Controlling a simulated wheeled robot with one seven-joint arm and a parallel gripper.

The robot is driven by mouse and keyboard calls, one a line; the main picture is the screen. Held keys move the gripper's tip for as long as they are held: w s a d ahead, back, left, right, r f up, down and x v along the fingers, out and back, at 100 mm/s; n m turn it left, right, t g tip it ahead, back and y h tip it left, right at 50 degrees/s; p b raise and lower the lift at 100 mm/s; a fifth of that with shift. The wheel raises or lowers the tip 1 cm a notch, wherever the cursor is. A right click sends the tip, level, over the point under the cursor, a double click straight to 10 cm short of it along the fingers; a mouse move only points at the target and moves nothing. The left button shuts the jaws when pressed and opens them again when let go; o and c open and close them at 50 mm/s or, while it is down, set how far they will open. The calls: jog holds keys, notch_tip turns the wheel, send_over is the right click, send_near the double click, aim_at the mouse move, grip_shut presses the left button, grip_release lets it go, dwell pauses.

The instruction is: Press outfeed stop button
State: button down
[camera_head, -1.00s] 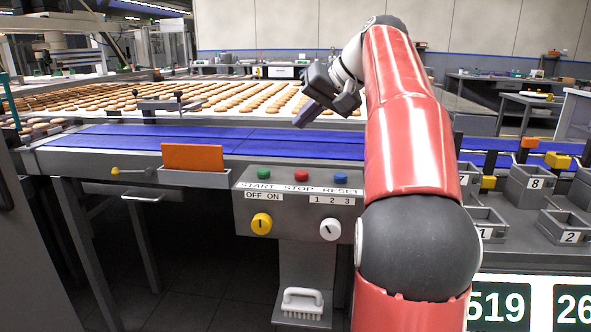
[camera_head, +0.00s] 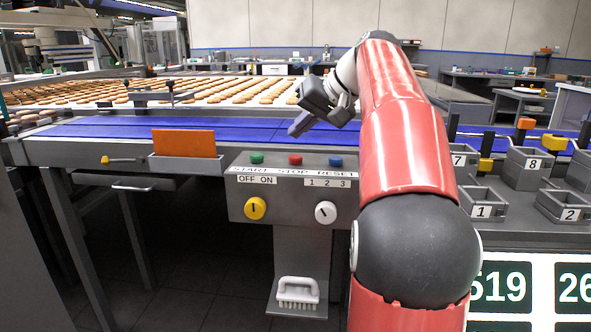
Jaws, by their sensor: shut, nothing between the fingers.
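The control box (camera_head: 290,207) hangs on the front of the conveyor. On its top are a green START button (camera_head: 257,158), a red STOP button (camera_head: 295,159) and a blue RESET button (camera_head: 336,162). Its front carries a yellow OFF/ON knob (camera_head: 255,208) and a white 1-2-3 selector (camera_head: 325,212). My gripper (camera_head: 293,133) is shut and empty. In the picture its fingertips show just above the red button, over the blue belt, with a visible gap. I cannot tell its exact depth relative to the button.
The blue outfeed belt (camera_head: 105,131) runs behind the box, with rows of biscuits beyond. An orange plate (camera_head: 184,144) stands left of the box. Numbered grey bins (camera_head: 482,211) and yellow-handled levers stand at right. A white brush (camera_head: 297,291) rests on a shelf below.

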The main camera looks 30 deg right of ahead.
aim_at(300, 158)
jog(key=shift+f+b, duration=0.6)
jog(key=shift+f, duration=0.65)
jog(key=shift+f, duration=0.1)
dwell(1.1)
jog(key=shift+f, duration=0.3)
jog(key=shift+f+b, duration=0.55)
jog(key=shift+b, duration=0.05)
dwell(0.5)
jog(key=shift+r, duration=0.1)
jog(key=shift+r+p, duration=0.9)
jog(key=shift+p, duration=0.15)
notch_tip(300, 158, up, 5)
jog(key=p, duration=0.5)
